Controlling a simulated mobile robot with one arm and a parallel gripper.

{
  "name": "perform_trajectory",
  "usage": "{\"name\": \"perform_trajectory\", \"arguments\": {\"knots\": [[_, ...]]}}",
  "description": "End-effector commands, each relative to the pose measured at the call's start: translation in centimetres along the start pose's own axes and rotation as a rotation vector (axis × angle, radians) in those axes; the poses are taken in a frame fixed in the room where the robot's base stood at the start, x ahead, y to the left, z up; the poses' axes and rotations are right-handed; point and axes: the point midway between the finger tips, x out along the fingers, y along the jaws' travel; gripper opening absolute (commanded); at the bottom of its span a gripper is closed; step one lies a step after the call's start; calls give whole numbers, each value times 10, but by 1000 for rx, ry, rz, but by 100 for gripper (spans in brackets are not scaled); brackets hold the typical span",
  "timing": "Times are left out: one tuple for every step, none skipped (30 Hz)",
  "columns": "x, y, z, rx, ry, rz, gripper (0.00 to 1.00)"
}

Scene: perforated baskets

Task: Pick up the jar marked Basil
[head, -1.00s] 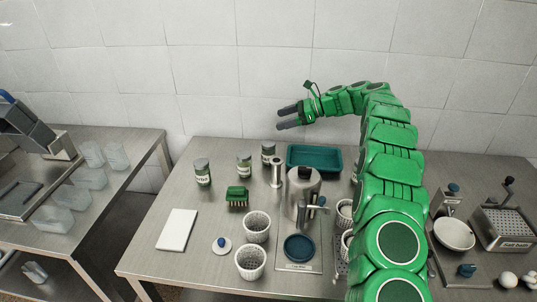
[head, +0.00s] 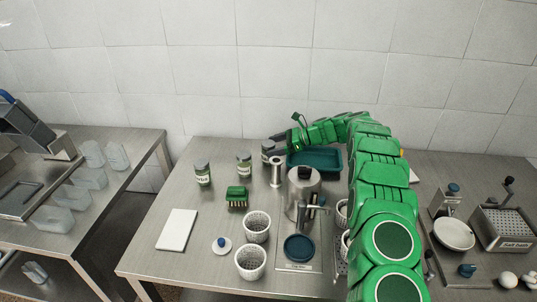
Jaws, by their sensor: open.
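Three labelled jars with dark lids stand upright towards the back of the steel table. One is at the left (head: 202,173), one in the middle (head: 244,165), and one at the right (head: 267,148). The left label shows a word that I cannot read surely; the other labels are too small to read, so I cannot tell which is Basil. My gripper (head: 274,155) is open, with its dark fingers at the right jar. The fingers partly cover that jar, and I cannot tell if they touch it.
A teal tray (head: 325,163) lies under my forearm. A metal cylinder (head: 277,172) and a steel pot (head: 303,190) stand close in front of my gripper. The tiled wall is behind.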

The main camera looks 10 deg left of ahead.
Motion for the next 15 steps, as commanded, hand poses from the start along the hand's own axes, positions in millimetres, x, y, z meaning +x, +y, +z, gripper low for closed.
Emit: {"name": "perform_trajectory", "arguments": {"knots": [[7,0,1,0,0,2,90],[11,0,1,0,0,2,90],[16,0,2,0,0,2,90],[20,0,2,0,1,1,90],[24,-1,2,1,1,0,90],[30,-1,2,1,1,0,90],[33,-1,2,1,1,0,90],[36,-1,2,1,1,0,90],[40,-1,2,1,0,0,90],[41,-1,2,1,0,0,90],[42,0,2,1,0,0,90],[43,0,2,1,0,0,90],[43,-1,2,1,0,0,90],[43,-1,2,1,0,0,90],[42,-1,2,1,0,0,90]]}}
